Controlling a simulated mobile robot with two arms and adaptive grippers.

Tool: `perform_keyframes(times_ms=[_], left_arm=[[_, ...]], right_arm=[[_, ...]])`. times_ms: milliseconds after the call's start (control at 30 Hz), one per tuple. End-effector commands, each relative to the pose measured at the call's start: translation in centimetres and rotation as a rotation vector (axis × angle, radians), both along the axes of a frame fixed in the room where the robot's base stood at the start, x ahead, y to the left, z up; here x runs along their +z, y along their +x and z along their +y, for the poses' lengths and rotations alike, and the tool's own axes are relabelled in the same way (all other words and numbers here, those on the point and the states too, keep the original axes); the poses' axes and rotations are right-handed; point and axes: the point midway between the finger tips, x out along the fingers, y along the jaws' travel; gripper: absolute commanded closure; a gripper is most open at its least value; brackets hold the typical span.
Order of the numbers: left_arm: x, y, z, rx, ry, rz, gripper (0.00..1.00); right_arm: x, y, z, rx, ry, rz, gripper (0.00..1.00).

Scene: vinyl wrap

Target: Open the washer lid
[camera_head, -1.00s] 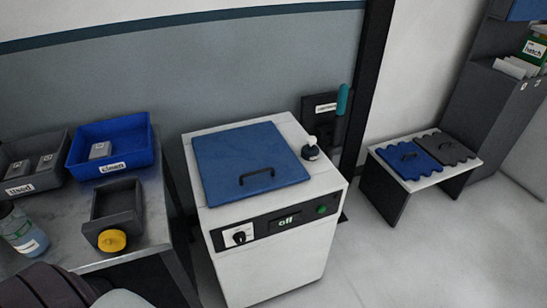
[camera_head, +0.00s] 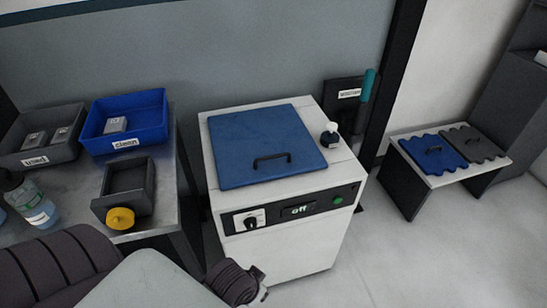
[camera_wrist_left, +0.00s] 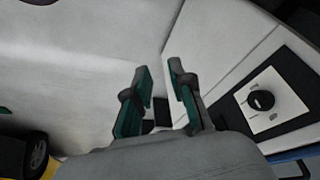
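The washer (camera_head: 290,248) is a white box with a dark front panel that reads "off". Its blue lid (camera_head: 245,150) lies flat and shut on top, with a black handle (camera_head: 272,160) near its front edge. My left arm reaches in at the bottom left of the head view, its wrist low in front of the washer. In the left wrist view my left gripper (camera_wrist_left: 159,70) is open, with two green-padded fingers apart and nothing between them. The washer's knob (camera_wrist_left: 260,100) shows to their right. My right gripper is not in view.
At left, a table (camera_head: 75,190) holds a blue bin (camera_head: 150,130), grey bins, a bottle and a yellow round item. A low bench (camera_head: 415,172) with wavy lids stands at right. Floor is clear between.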

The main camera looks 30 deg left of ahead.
Motion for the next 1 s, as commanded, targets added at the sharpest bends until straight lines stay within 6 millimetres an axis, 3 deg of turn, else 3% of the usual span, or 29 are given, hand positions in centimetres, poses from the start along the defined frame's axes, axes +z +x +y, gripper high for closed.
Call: perform_keyframes(times_ms=[33,100,467,700,833,1000], left_arm=[[1.7,0.7,0.4,0.049,-0.02,-0.043,0.77],[3.4,2.0,1.0,0.149,-0.066,-0.108,0.77],[6.8,9.9,4.9,0.657,-0.432,-0.433,0.77],[10.0,16.2,10.8,1.061,-0.948,-0.689,0.77],[12.0,17.9,13.9,1.19,-1.219,-0.774,0.77],[13.4,18.8,15.7,1.245,-1.391,-0.814,0.77]], right_arm=[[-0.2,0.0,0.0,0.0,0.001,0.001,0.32],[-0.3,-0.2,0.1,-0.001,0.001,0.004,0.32],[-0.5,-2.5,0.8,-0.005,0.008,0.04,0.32],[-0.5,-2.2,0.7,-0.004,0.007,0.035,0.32],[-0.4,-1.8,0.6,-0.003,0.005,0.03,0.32],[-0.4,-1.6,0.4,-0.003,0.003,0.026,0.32]])
